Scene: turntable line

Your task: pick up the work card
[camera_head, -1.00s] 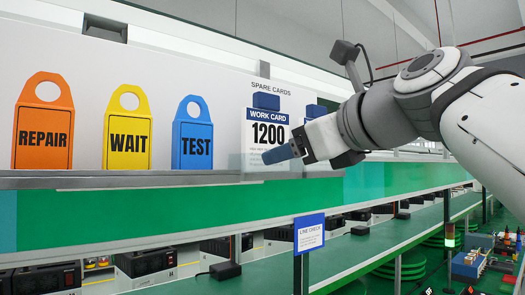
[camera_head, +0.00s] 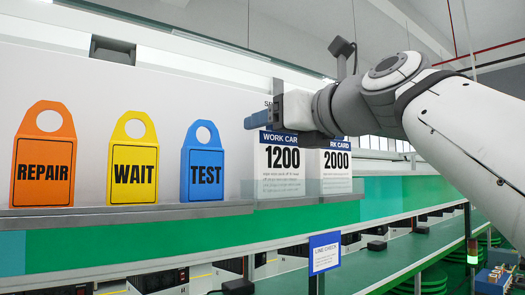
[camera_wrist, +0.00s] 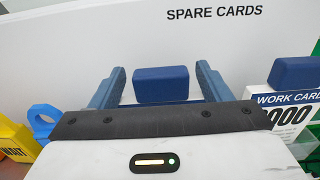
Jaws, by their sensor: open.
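The work card marked 1200 (camera_head: 280,172) stands upright in a clear holder on the ledge, and a second work card marked 2000 (camera_head: 338,168) stands to its right. My gripper (camera_head: 255,120) is at the top of the 1200 card in the head view and hides its upper part. In the wrist view my gripper (camera_wrist: 160,68) is open, with one blue finger on each side of a dark blue block (camera_wrist: 161,87). Gaps show on both sides of this block. The 2000 card (camera_wrist: 290,112) and its blue block (camera_wrist: 293,72) are to the right.
Orange REPAIR (camera_head: 44,150), yellow WAIT (camera_head: 133,155) and blue TEST (camera_head: 202,160) tags stand left of the cards, before a white panel (camera_head: 220,90). A small blue sign (camera_head: 324,252) stands below the ledge (camera_head: 130,215).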

